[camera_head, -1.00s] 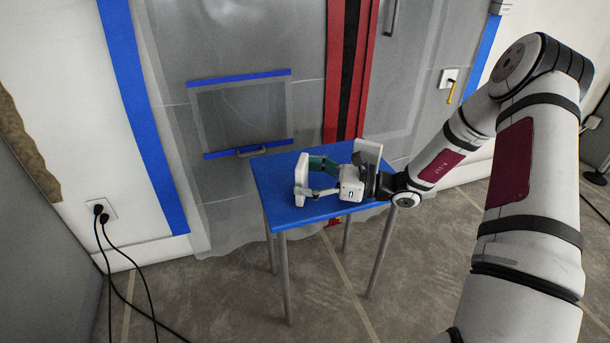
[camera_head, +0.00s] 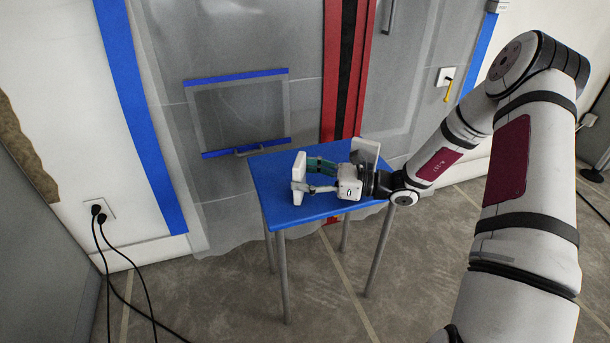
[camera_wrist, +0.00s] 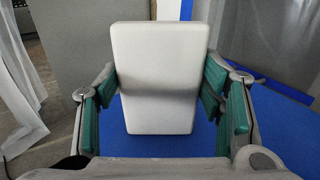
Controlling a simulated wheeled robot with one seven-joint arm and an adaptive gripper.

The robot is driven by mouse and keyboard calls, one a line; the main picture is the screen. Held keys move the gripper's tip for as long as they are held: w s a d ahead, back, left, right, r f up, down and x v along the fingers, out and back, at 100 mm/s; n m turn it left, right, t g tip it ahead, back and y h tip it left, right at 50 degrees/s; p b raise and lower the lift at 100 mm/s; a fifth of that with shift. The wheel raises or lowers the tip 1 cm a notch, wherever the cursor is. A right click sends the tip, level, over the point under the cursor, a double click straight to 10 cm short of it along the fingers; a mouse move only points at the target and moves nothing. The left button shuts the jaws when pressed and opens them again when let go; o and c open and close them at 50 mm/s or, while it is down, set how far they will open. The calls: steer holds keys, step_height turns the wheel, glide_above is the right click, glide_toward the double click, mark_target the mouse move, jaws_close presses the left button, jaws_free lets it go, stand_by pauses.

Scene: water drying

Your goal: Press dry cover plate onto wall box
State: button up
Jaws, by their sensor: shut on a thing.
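The cover plate (camera_head: 299,178) is a white, block-like rectangular piece standing on edge over the blue table. It shows face-on in the wrist view (camera_wrist: 158,75). My gripper (camera_head: 303,177) is shut on it, with teal finger pads (camera_wrist: 160,100) at its left and right edges. The plate's lower edge is close to the table top; I cannot tell whether it touches. A white wall box (camera_head: 446,76) is on the back wall at the right, with a yellow piece hanging from it. It is well apart from the plate.
The small blue table (camera_head: 285,205) stands under my gripper. A left wall outlet (camera_head: 98,210) has black cords (camera_head: 125,295) running down to the floor. Grey plastic sheeting (camera_head: 240,110) with blue and red strips covers the back wall.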

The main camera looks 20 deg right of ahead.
step_height(320, 180, up, 6)
steer(key=p, duration=0.5)
stand_by(0.7)
steer(key=s+a+r+m+t+h, duration=0.1)
steer(key=s+r+t, duration=0.15)
steer(key=s, duration=0.95)
step_height(320, 180, up, 16)
steer(key=m+t+h+p, duration=0.4)
steer(key=m+h+p, duration=0.1)
steer(key=p, duration=1.7)
steer(key=shift+w+h+p, duration=0.25)
steer(key=shift+h+p, duration=0.1)
steer(key=shift+h, duration=0.05)
steer(key=shift+f, duration=0.1)
